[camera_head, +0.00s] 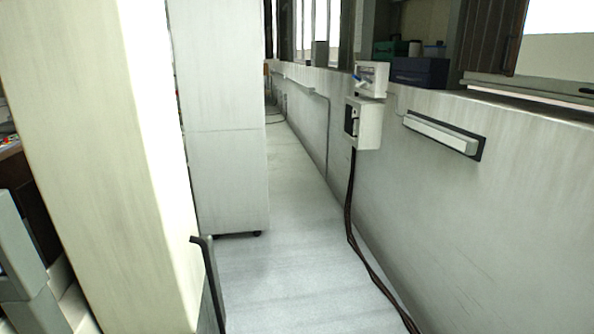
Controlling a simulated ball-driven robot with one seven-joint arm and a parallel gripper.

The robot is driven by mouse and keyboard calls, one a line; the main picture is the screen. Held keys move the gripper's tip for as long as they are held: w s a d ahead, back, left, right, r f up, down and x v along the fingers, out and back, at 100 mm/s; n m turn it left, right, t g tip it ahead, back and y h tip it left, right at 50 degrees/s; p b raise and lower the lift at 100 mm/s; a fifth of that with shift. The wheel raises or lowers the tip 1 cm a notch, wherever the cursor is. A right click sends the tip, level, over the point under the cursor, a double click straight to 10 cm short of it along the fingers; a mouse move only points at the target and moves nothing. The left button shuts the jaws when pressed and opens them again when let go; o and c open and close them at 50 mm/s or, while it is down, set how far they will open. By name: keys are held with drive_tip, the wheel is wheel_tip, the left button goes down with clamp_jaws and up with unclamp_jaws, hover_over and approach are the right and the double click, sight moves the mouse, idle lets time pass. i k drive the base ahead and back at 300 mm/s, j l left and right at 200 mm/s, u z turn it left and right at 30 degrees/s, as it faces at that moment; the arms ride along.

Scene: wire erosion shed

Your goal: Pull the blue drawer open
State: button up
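No blue drawer can be made out in the head view. A dark blue box (420,72) sits on the ledge at the upper right, and I cannot tell whether it has a drawer. My gripper is not in view.
A pale cabinet (222,130) stands left of centre, behind a tall cream panel (90,150) close by. Dark cables (350,205) hang from a wall box (364,124) to the floor. A dark bent bar (211,280) stands at lower left.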

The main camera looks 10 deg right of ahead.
sight(418, 80)
drive_tip(key=i+z, duration=0.1)
drive_tip(key=i, duration=0.55)
drive_tip(key=i+j+z, duration=0.1)
drive_tip(key=i, duration=0.55)
drive_tip(key=i+j+z, duration=0.1)
drive_tip(key=i, duration=0.5)
